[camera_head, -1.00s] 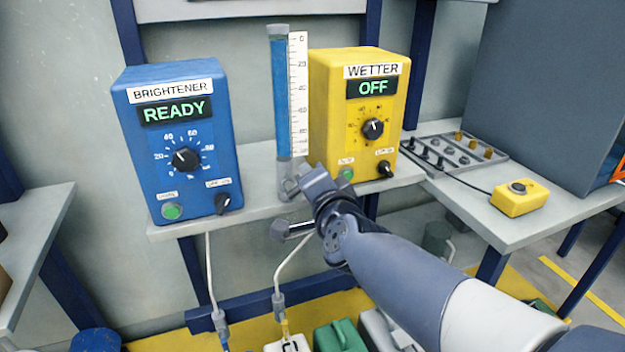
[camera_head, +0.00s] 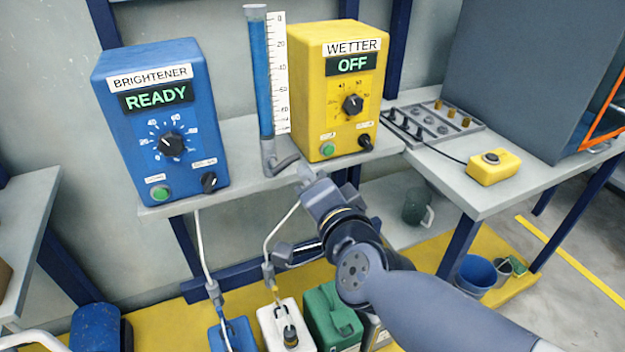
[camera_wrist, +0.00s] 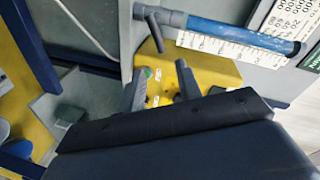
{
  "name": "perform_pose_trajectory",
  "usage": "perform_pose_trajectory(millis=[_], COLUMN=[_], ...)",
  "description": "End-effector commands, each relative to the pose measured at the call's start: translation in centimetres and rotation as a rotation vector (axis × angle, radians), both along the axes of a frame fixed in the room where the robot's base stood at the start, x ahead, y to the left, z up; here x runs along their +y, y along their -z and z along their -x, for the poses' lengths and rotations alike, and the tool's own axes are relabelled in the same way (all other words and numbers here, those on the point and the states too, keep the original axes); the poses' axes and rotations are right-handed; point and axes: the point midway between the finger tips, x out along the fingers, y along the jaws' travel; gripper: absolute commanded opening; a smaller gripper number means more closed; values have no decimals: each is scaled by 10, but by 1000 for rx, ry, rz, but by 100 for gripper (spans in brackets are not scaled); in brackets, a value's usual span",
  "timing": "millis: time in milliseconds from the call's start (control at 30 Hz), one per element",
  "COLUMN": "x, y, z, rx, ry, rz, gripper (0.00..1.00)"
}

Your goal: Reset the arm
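My gripper (camera_head: 306,184) is in front of the shelf's front edge, below the level column and the yellow wetter box (camera_head: 311,95). The wrist view shows its two fingers (camera_wrist: 160,82) spread apart with nothing between them, so it is open and empty. The yellow box with its green button shows beyond the fingers in the wrist view (camera_wrist: 205,72). In the head view the wetter display reads OFF. The blue brightener box (camera_head: 120,140) stands to the left with its display reading READY. My gripper appears apart from both boxes.
The blue level column (camera_head: 261,80) stands between the boxes on the grey shelf (camera_head: 245,172). A yellow button box (camera_head: 493,167) sits on the right bench. Blue, white and green canisters (camera_head: 333,318) stand below on the yellow floor, with hoses running down to the blue and white ones.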

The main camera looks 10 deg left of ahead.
Motion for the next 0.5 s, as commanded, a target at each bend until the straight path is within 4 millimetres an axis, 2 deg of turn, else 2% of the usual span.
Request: perform_pose_trajectory(millis=[267,500], x=[4,20], y=[4,12], z=[-9,-41], rx=[0,0], ry=[1,1], rz=[0,1], gripper=[33,33])
